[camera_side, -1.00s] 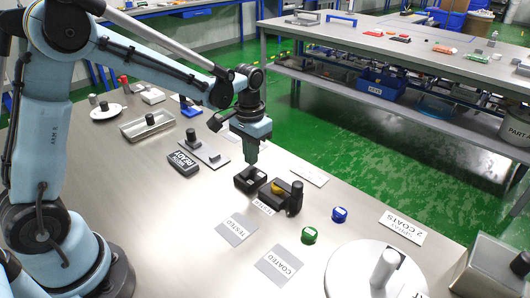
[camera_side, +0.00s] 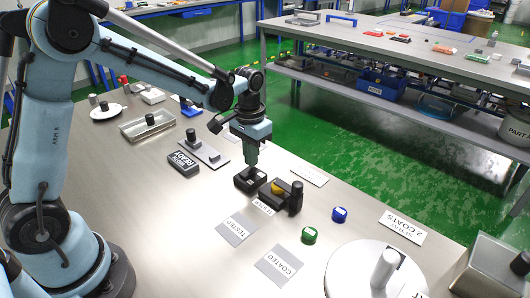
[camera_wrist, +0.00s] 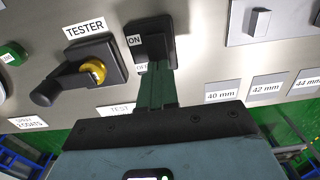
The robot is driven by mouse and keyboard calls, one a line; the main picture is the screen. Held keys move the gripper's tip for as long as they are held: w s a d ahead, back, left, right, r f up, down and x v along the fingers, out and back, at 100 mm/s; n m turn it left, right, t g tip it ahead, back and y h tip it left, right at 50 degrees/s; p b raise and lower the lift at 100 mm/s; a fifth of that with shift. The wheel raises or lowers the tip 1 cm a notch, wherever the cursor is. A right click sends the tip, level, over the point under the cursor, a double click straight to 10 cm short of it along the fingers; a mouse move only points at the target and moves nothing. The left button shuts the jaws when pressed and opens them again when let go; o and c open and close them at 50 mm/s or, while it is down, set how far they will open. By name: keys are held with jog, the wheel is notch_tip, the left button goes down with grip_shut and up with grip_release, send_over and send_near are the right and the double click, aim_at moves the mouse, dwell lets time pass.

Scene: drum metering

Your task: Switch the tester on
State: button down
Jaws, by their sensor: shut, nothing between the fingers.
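The black switch box (camera_side: 246,180) stands on the steel table and is labelled ON and OFF. In the wrist view the box (camera_wrist: 152,28) shows the ON label, with the OFF label partly hidden by my fingers. My gripper (camera_side: 250,166) is shut and empty, pointing down with its tips at the box. In the wrist view its fingers (camera_wrist: 157,75) overlap the OFF side; I cannot tell whether they touch. Beside the box is the tester (camera_side: 291,193), black with a yellow part and a dark handle; it also shows in the wrist view (camera_wrist: 68,78) below a TESTER label.
Flat TESTED (camera_side: 236,230) and COATED (camera_side: 279,265) plates lie in front. A green cap (camera_side: 309,235) and a blue cap (camera_side: 339,214) stand to the right, near a white round turntable (camera_side: 345,275). A black READY block (camera_side: 183,163) lies to the left.

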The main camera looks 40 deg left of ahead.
jog(key=shift+f, duration=0.65)
dwell(0.3)
jog(key=shift+r, duration=3.5)
jog(key=s+r+t, duration=0.2)
jog(key=s+t, duration=0.1)
jog(key=s, duration=0.3)
jog(key=s+d+r+t, duration=0.1)
jog(key=s+t, duration=0.3)
jog(key=s, duration=0.3)
jog(key=shift+s+r, duration=0.15)
jog(key=shift+r, duration=0.2)
